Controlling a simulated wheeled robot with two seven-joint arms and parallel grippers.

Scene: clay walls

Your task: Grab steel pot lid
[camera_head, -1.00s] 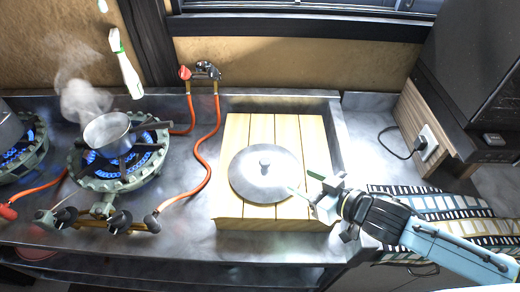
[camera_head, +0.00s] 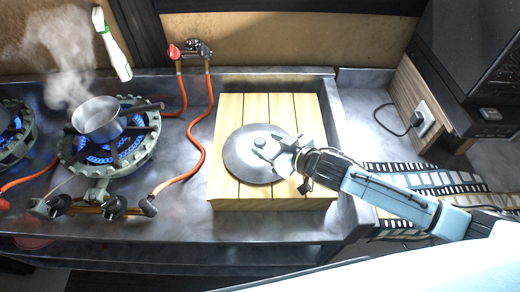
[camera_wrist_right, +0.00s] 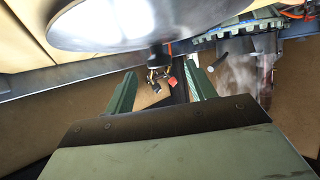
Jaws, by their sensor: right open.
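The steel pot lid (camera_head: 245,165) is a round grey disc with a small dark knob (camera_head: 260,142). It lies flat on a slatted wooden board (camera_head: 228,108) on the counter. My right gripper (camera_head: 266,146) is open over the right side of the lid, its fingertips close around the knob. In the right wrist view the lid (camera_wrist_right: 150,22) fills the top, and its knob (camera_wrist_right: 158,54) shows between the two open fingers (camera_wrist_right: 160,80). I cannot tell whether the fingers touch the knob. My left gripper is not in view.
A steaming pot (camera_head: 98,118) stands on a lit gas burner (camera_head: 75,150) at left. An orange hose (camera_head: 200,145) runs between burner and board. A striped cloth (camera_head: 430,180) lies at right, with a dark appliance (camera_head: 475,70) behind it.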

